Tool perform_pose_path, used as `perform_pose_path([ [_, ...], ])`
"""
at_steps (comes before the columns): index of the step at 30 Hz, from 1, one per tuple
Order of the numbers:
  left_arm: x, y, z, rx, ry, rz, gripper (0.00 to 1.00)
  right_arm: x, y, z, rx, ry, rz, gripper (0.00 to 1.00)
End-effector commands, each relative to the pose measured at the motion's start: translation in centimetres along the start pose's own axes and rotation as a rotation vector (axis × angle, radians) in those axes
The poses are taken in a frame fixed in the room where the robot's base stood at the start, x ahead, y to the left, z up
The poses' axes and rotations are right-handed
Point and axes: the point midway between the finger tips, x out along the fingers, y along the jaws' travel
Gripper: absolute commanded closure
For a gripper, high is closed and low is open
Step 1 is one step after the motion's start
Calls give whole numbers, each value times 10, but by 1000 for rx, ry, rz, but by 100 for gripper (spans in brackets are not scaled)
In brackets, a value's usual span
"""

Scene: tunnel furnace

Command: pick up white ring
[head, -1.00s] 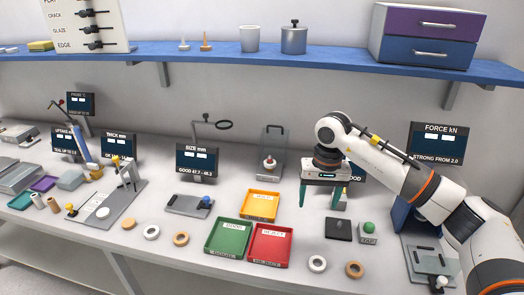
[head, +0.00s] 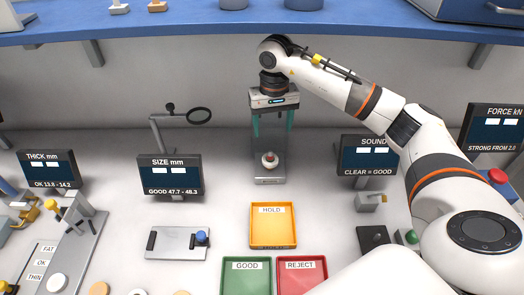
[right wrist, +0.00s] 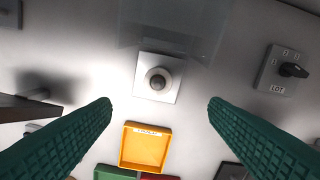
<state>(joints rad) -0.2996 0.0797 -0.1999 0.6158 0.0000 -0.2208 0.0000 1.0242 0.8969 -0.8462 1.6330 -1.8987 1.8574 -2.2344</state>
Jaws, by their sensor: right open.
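A white round piece (head: 270,160), ring-like around a darker knob, sits on a small stand below a clear upright panel at the back centre. In the right wrist view it shows from above as a pale ring (right wrist: 157,81) on a square light plate. My right gripper (head: 272,130) is open and empty, with its green fingers pointing down above this stand. In the right wrist view the fingers (right wrist: 160,104) are wide apart and the ring lies slightly ahead between them. Another white ring (head: 137,291) is cut off at the bottom edge. My left gripper is not in view.
A yellow HOLD tray (head: 252,244) lies in front of the stand, with green (head: 226,276) and red (head: 322,272) trays nearer. The SIZE display (head: 170,175) stands left and the SOUND display (head: 366,158) right. A blue shelf (head: 180,25) runs overhead.

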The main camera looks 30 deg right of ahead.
Motion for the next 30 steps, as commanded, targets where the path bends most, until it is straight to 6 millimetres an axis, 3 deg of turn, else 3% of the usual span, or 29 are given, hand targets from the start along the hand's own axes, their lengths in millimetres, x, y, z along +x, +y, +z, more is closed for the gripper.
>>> perform_pose_path([
  [9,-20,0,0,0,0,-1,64,49,0,-1,1,5,-2,31],
  [16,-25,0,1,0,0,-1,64,68,1,0,0,3,0,31],
  [22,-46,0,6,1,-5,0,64,94,6,0,1,7,0,31],
  [30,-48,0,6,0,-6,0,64,118,5,2,1,1,0,31],
])
